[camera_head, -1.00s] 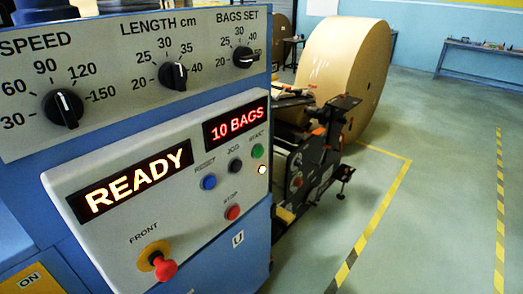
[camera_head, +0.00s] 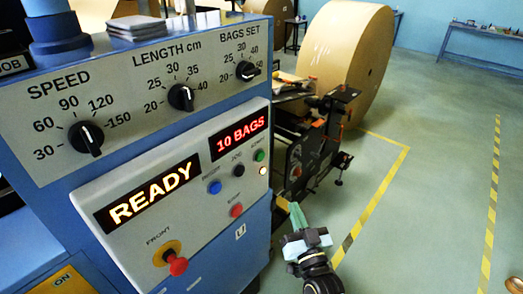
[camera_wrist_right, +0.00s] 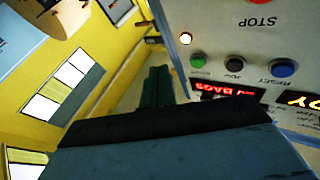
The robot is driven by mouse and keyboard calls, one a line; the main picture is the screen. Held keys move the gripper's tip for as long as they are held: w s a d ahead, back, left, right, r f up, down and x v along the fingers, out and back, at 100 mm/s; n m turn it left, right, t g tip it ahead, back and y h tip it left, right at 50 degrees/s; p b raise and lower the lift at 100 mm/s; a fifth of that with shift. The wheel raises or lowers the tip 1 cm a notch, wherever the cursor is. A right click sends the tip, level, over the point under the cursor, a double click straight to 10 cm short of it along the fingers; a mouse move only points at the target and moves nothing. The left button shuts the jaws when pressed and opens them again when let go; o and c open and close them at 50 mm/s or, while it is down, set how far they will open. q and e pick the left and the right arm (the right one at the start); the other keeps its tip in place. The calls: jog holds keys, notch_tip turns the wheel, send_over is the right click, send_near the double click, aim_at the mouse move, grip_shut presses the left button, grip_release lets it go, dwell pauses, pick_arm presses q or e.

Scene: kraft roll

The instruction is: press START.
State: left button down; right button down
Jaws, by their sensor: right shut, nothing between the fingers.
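The green START button (camera_head: 259,155) sits at the upper right of the grey control panel (camera_head: 215,215), with a lit lamp (camera_head: 263,170) just below it. It also shows in the wrist view (camera_wrist_right: 197,61), where the panel appears upside down. The display reads READY (camera_head: 150,193) and the smaller one 10 BAGS (camera_head: 239,133). My right gripper (camera_head: 297,211) is shut and empty, below and right of START, apart from the panel. Its green fingers also show in the wrist view (camera_wrist_right: 158,84). My left gripper is not in view.
Near START are the black JOG button (camera_head: 238,170), blue RESET button (camera_head: 214,187) and red STOP button (camera_head: 236,210). A red FRONT knob (camera_head: 176,263) juts out lower left. A large kraft roll (camera_head: 345,55) stands behind. Floor to the right is open.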

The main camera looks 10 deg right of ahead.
aim_at(260, 156)
notch_tip(260, 156, up, 10)
jog(key=m+t+h, duration=0.1)
jog(key=t, duration=0.1)
jog(key=shift+w+d+m+t+p, duration=0.15)
jog(key=shift+d+m+t+p, duration=0.15)
jog(key=shift+t+p, duration=0.1)
jog(key=w+a+b, duration=0.4)
jog(key=w+a, duration=0.1)
jog(key=w, duration=0.2)
jog(key=shift+a, duration=0.2)
jog(key=shift+f, duration=0.1)
dwell(1.6)
jog(key=shift+w+a, duration=0.25)
jog(key=shift+w, duration=0.1)
